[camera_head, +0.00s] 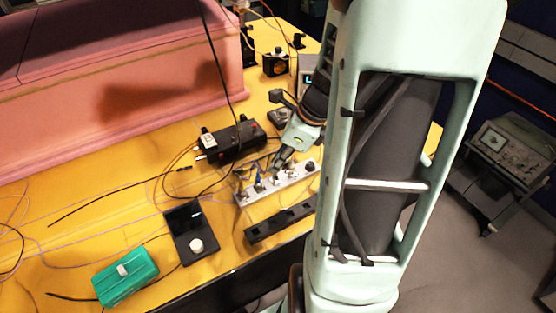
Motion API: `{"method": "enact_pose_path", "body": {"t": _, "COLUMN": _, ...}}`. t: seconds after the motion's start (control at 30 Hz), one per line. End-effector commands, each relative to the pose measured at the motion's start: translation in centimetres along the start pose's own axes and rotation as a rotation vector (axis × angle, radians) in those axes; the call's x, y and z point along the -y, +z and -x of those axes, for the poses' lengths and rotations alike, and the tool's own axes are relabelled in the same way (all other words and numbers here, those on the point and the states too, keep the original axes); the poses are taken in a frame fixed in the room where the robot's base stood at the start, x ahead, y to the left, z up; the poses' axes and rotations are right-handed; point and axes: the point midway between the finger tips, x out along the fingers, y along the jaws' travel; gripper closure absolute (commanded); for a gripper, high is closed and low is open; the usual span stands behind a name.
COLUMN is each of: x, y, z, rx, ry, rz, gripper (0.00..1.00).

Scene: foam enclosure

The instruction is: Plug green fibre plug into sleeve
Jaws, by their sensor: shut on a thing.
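My gripper (278,165) reaches down from the upper right to a silver bar (290,183) on the yellow table. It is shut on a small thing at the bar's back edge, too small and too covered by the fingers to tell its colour. Several small fittings stand along the bar; a blue cable end (260,180) rises at one of them. I cannot tell which fitting is the sleeve, or whether the held thing touches it. I cannot make out a green plug.
A black box (230,143) lies behind the bar and a black rail (280,220) in front of it. A black plate with a white knob (196,245) and a green box (125,276) lie front left. Loose cables cross the left table. A pink foam wall (110,90) stands behind.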

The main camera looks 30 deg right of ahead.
Motion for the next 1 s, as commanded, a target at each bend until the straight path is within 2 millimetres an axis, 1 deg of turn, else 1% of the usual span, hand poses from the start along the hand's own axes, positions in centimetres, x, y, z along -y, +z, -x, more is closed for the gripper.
{"method": "enact_pose_path", "body": {"t": 0.27, "x": 0.0, "y": -0.1, "z": -0.2, "rx": 0.000, "ry": 0.000, "rz": 0.000, "gripper": 1.00}}
{"method": "enact_pose_path", "body": {"t": 1.0, "x": 0.0, "y": -0.6, "z": -1.5, "rx": 0.000, "ry": 0.000, "rz": 0.001, "gripper": 1.00}}
